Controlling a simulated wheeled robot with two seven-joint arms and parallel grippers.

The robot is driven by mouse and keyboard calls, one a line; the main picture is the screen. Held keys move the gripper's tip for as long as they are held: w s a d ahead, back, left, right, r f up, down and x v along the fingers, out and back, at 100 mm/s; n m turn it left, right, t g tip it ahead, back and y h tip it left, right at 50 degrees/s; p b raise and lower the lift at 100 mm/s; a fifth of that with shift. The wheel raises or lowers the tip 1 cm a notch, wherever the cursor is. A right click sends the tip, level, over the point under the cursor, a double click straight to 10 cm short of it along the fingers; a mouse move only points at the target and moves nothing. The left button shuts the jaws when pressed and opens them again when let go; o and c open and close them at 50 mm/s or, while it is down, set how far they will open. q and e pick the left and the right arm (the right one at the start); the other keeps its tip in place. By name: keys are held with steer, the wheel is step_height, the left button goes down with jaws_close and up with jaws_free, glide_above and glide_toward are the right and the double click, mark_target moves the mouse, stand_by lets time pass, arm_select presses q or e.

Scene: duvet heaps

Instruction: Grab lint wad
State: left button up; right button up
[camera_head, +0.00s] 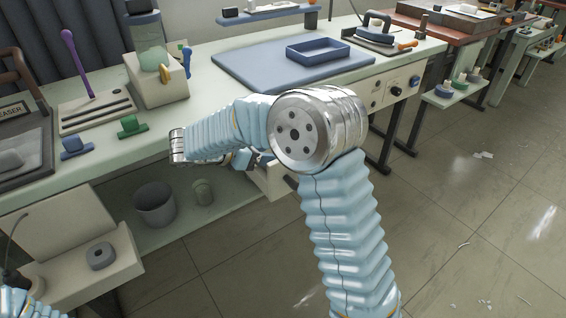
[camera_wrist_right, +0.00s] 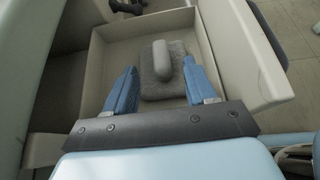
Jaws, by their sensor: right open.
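In the right wrist view, a grey, fuzzy-looking squarish wad (camera_wrist_right: 153,88), which I take as the lint wad, lies in an open pale drawer (camera_wrist_right: 110,38). A paler rounded bar (camera_wrist_right: 161,62) sits on top of it. My right gripper (camera_wrist_right: 159,68) is open above the drawer, its blue fingers to the left and right of the wad. I cannot tell how high the fingertips are above it. In the head view my right arm hides most of the drawer (camera_head: 277,184) and the wad. My left gripper is out of view.
The drawer walls stand close around the fingers. The pale green workbench (camera_head: 215,108) carries a blue mat (camera_head: 250,72) with a blue tray (camera_head: 318,55). A grey bin (camera_head: 155,205) stands on the lower shelf. The tiled floor at right is mostly clear.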

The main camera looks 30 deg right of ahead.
steer(key=x, duration=0.6)
steer(key=shift+d, duration=0.2)
jaws_close()
steer(key=shift+r, duration=0.1)
